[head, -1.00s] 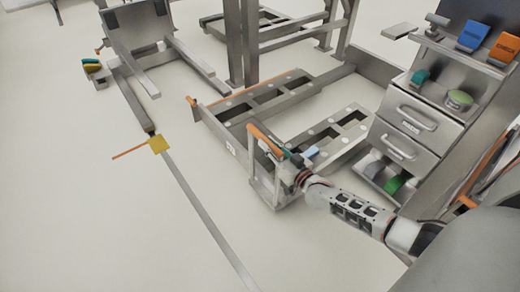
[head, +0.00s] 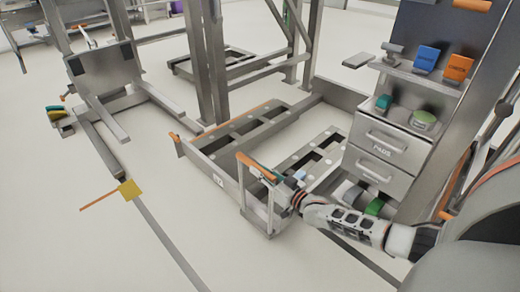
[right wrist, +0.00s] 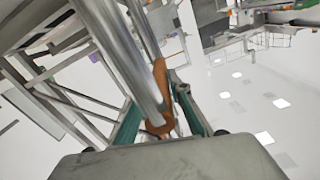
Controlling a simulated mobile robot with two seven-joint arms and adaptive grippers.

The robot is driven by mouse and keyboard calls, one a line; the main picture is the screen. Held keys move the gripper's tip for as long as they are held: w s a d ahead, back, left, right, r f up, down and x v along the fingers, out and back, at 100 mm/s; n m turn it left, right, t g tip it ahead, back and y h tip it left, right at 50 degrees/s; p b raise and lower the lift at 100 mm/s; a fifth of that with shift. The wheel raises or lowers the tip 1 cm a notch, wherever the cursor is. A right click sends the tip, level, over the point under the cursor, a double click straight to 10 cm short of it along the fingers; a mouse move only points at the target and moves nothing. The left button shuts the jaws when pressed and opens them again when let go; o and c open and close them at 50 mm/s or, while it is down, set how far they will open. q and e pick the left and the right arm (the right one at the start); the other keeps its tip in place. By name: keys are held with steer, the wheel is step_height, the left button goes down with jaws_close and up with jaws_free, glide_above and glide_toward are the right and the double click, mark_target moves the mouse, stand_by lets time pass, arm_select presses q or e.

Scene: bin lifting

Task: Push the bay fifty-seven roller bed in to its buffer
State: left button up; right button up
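The roller bed (head: 200,166) is a low grey metal frame on the floor with rows of rollers and a small white label, too small to read surely, near its front corner. An upright push frame (head: 243,200) with an orange handle (head: 256,165) stands at its near end. My right gripper (head: 283,178) is at this handle. In the right wrist view the orange handle (right wrist: 163,88) and a metal bar lie between its teal fingers (right wrist: 160,118); whether the fingers press on it I cannot tell. My left gripper is out of view.
A cart (head: 108,75) stands at the far left. Steel posts (head: 207,70) rise behind the bed. A yellow plate (head: 131,190) sits on a floor strip.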

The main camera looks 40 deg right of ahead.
steer(key=o, duration=0.4)
steer(key=shift+a, duration=0.15)
steer(key=s, duration=1.2)
steer(key=shift+d, duration=0.25)
steer(key=shift+c, duration=0.4)
